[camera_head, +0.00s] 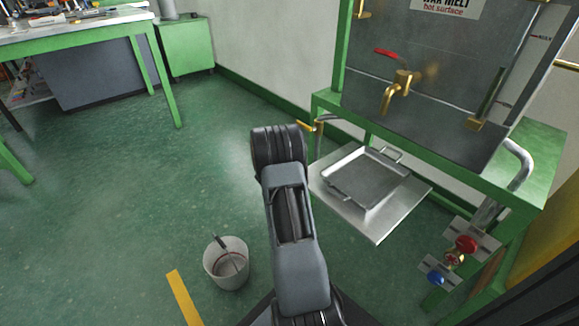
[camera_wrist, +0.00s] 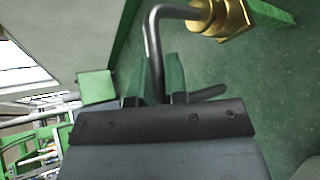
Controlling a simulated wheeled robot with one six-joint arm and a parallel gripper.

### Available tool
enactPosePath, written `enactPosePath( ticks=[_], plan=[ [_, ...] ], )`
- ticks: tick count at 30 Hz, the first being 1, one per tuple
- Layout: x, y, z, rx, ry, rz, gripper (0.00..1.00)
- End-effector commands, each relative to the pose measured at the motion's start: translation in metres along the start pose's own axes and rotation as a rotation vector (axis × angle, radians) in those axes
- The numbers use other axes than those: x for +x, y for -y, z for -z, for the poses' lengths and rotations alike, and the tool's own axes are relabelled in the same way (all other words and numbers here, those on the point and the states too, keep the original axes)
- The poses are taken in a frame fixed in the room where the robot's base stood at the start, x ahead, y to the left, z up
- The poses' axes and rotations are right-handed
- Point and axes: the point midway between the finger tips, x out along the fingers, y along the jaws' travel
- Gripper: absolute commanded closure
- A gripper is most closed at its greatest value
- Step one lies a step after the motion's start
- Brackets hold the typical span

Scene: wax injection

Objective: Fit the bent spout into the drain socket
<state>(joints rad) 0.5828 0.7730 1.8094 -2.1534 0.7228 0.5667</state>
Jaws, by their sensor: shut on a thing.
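In the wrist view my gripper (camera_wrist: 158,66) has its green fingers closed around the upright part of a bent grey metal spout (camera_wrist: 153,45). The spout bends near the top of the view and runs right to the brass drain socket (camera_wrist: 228,18). Its end meets the socket's mouth; how deep it sits I cannot tell. In the head view my arm hides the gripper. A small brass fitting (camera_head: 309,126) shows just right of the arm, at the left of the green stand, with a grey curved pipe beside it that I cannot identify for sure.
The wax melt tank (camera_head: 430,115) has a brass tap (camera_head: 398,88) with a red handle. Below it a grey pan (camera_head: 368,178) rests on a metal plate (camera_head: 378,229). A white bucket (camera_head: 226,265) stands on the floor left of my arm.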

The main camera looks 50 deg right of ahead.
Motion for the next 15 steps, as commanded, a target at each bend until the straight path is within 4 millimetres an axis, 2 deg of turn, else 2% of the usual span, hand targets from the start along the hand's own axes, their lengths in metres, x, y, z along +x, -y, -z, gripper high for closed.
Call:
enactPosePath(
  ticks=[15],
  plan=[
    [0.0059, 0.0100, 0.0055, -0.001, 0.000, -0.001, 1.00]
  ],
)
